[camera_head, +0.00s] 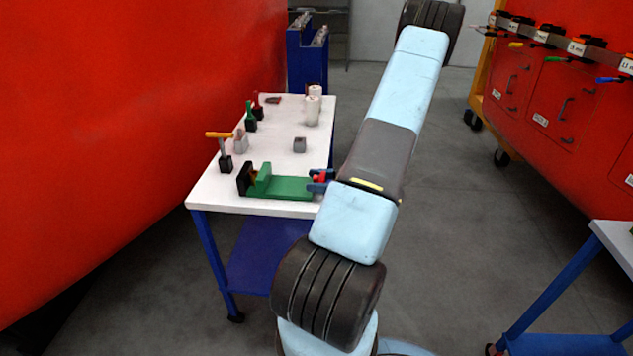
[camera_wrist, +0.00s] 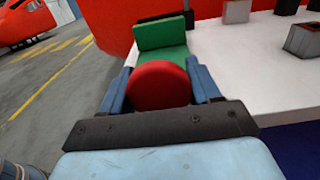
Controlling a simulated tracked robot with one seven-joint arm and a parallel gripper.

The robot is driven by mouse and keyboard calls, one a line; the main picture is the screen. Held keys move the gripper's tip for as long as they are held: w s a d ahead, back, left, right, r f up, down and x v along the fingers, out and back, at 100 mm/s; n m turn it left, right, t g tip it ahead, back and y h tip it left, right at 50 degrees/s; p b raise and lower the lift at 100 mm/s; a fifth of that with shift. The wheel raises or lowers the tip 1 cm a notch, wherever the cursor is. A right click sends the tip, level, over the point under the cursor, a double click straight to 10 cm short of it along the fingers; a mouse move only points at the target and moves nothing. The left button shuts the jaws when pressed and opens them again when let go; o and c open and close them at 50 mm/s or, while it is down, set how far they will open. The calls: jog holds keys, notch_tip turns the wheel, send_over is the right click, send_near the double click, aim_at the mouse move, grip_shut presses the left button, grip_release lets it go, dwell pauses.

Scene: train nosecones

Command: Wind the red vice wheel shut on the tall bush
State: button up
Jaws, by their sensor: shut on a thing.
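The red vice wheel (camera_wrist: 160,86) faces the wrist camera at the vice's near end. My gripper (camera_head: 321,181) is shut on the wheel, one blue finger on each side of it. In the wrist view, my gripper (camera_wrist: 158,70) hides part of the wheel's rim. A small brown-gold piece (camera_head: 254,174) shows between the vice jaws; it may be the tall bush, but most of it is hidden.
The white table (camera_head: 265,140) also holds a grey block (camera_head: 299,145), white cylinders (camera_head: 312,108) and an orange-topped tool (camera_head: 225,150) in a black base. A big red body (camera_head: 130,130) stands close on the left. Open floor (camera_head: 460,230) lies to the right.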

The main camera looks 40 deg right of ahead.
jog(key=shift+m, duration=1.4)
jog(key=o, duration=0.9)
jog(key=shift+o, duration=0.2)
jog(key=v, duration=1.3)
jog(key=shift+s+d, duration=0.25)
jog(key=shift+s, duration=0.05)
jog(key=shift+c, duration=0.3)
